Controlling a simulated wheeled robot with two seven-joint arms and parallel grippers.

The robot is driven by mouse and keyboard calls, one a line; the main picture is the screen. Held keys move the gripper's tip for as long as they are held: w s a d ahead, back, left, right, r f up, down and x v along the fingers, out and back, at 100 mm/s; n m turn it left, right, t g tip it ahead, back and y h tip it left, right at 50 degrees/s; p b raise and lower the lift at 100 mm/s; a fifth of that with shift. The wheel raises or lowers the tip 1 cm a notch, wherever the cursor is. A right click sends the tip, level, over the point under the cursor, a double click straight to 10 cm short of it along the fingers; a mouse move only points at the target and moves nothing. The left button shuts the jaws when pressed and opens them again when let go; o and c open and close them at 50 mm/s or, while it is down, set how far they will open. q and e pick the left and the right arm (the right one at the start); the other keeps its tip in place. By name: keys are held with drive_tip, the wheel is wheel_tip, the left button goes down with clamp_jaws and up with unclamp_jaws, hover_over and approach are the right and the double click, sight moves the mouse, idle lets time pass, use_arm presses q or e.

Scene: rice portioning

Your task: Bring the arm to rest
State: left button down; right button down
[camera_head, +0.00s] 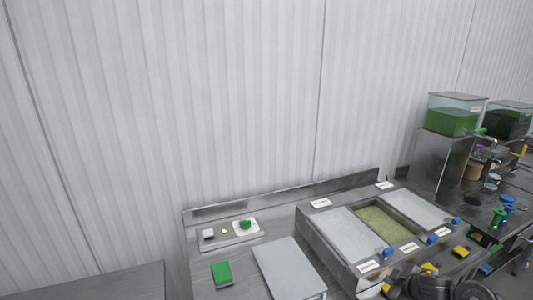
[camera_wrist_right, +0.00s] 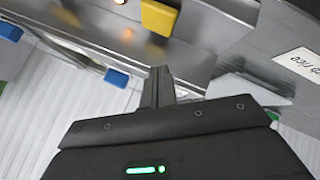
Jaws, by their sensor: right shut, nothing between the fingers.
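My right gripper (camera_wrist_right: 160,72) shows in the wrist view with its two dark fingers together and nothing between them. In the head view, dark parts of my right arm (camera_head: 432,286) show at the bottom right edge, in front of the steel counter's wells; the fingertips are hard to make out there. A yellow block (camera_wrist_right: 158,17) and a label reading "rice" (camera_wrist_right: 300,62) lie beyond the fingers in the wrist view, apart from them. My left gripper is not in view.
A steel counter holds a well with pale green contents (camera_head: 380,222) between two grey lids (camera_head: 348,236). A green block (camera_head: 221,272) and a grey board (camera_head: 288,268) lie to the left. Bins with green contents (camera_head: 452,122) stand at the right. A corrugated wall is behind.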

drive_tip(key=s+a+f, duration=0.5)
drive_tip(key=s+a, duration=0.2)
drive_tip(key=a, duration=0.3)
drive_tip(key=s+a+f+m+g, duration=0.1)
drive_tip(key=s+a+m+g, duration=0.25)
drive_tip(key=s, duration=0.95)
drive_tip(key=s+a+m+g, duration=0.2)
drive_tip(key=s+a+m, duration=0.25)
drive_tip(key=s, duration=0.95)
wheel_tip(320, 180, down, 35)
drive_tip(key=s+n+g+b, duration=0.1)
drive_tip(key=g+b, duration=0.1)
drive_tip(key=b, duration=0.6)
drive_tip(key=s+d+f+b, duration=0.2)
drive_tip(key=s+f+b, duration=0.3)
drive_tip(key=s+f, duration=1.1)
wheel_tip(320, 180, down, 4)
drive_tip(key=shift+d+f+n+g, duration=0.1)
drive_tip(key=shift+d+n+g, duration=0.2)
drive_tip(key=shift+g, duration=0.05)
